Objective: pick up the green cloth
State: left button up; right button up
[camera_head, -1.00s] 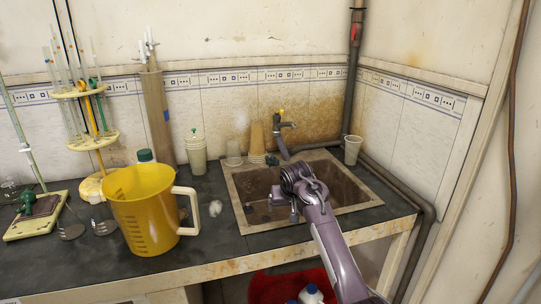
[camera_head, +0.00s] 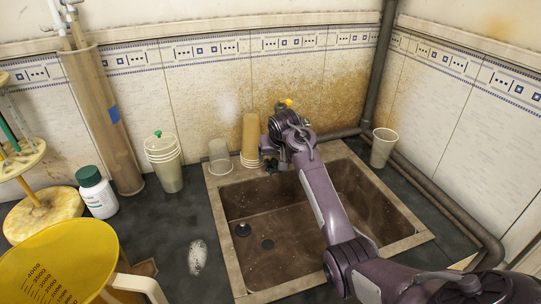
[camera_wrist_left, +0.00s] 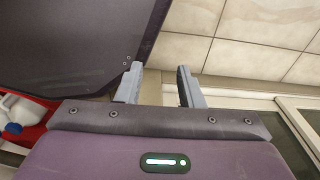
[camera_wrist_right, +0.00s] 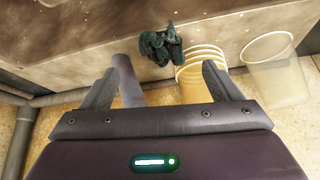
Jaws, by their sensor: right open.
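A small, crumpled dark green cloth (camera_wrist_right: 160,45) lies at the sink's back edge, beside stacked tan cups, in the right wrist view. In the head view the cloth (camera_head: 270,165) is a small dark patch partly hidden by my right gripper (camera_head: 271,150). In its wrist view, my right gripper (camera_wrist_right: 165,68) is open and empty; the cloth shows beyond and between its fingertips, apart from them. My left gripper (camera_wrist_left: 160,88) is open and empty in its wrist view, with pale wall tiles beyond it. It is out of the head view.
The brown sink (camera_head: 265,210) is below my right arm. Stacked tan cups (camera_head: 250,140) and a clear cup (camera_head: 220,157) stand behind it; a pale cup (camera_head: 382,147) stands at its right. A yellow jug (camera_head: 60,262), white bottle (camera_head: 96,192) and lidded cups (camera_head: 164,165) are left.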

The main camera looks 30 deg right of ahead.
aim_at(274, 164)
jog(key=shift+x, duration=1.05)
jog(key=shift+p+x, duration=0.4)
jog(key=shift+x, duration=2.15)
jog(key=shift+a, duration=0.2)
jog(key=c, duration=1.1)
